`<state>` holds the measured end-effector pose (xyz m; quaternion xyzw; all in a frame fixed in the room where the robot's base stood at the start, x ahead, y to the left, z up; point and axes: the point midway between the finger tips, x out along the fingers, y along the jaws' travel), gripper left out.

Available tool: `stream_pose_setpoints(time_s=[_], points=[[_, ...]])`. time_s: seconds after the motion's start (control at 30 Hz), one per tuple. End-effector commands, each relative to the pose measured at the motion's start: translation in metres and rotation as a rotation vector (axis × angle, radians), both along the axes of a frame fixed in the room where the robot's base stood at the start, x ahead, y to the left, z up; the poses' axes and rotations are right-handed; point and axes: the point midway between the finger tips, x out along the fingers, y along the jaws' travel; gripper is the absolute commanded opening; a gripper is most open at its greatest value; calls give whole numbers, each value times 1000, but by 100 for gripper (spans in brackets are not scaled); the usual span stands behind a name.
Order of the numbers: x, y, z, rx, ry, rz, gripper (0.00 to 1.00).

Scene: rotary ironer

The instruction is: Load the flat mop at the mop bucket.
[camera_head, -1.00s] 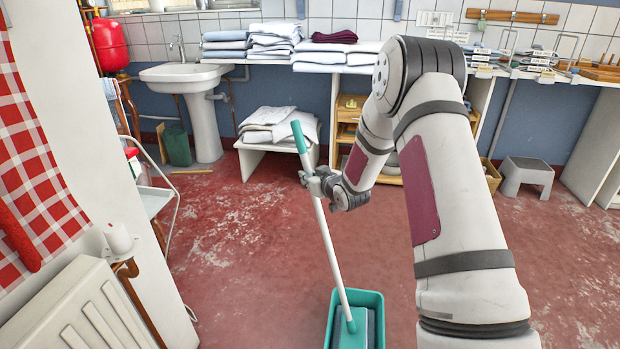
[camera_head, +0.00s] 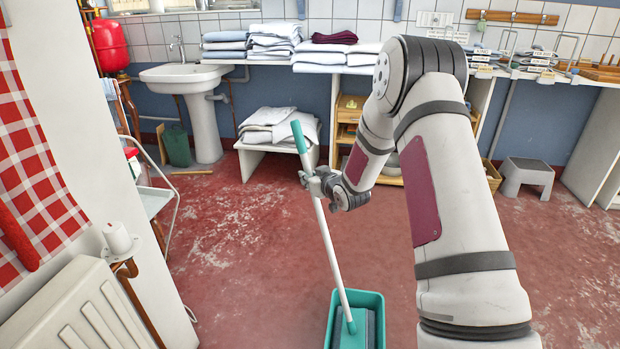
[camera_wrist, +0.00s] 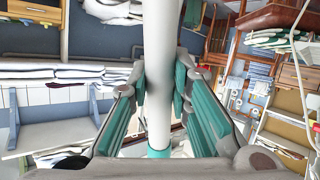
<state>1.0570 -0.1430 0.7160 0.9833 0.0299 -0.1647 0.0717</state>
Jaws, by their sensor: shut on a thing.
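The flat mop (camera_head: 328,246) has a white handle with a teal grip at the top, and it leans with its top to the left. Its lower end stands in the teal mop bucket (camera_head: 378,300) on the floor, at the bottom of the head view. The mop head is a grey-and-teal shape inside the bucket, and the frame edge cuts off the bucket's near end. My gripper (camera_head: 316,184) is shut around the upper handle, below the teal grip. In the wrist view the handle (camera_wrist: 158,75) runs between the teal finger pads.
A white radiator (camera_head: 75,305) and a wire trolley (camera_head: 158,200) stand at the left. A white bench (camera_head: 245,160) with folded cloths is behind the mop. A grey step stool (camera_head: 526,175) stands at the right. The red floor around the bucket is clear.

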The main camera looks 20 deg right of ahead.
Motion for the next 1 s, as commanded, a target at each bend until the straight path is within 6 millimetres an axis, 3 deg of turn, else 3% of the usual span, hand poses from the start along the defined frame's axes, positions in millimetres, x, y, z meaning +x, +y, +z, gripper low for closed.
stream_pose_setpoints(time_s=[0.33,1.0], points=[[-1,-1,2,-1,5,-2,0],[0,0,53,-1,0,-1,0]])
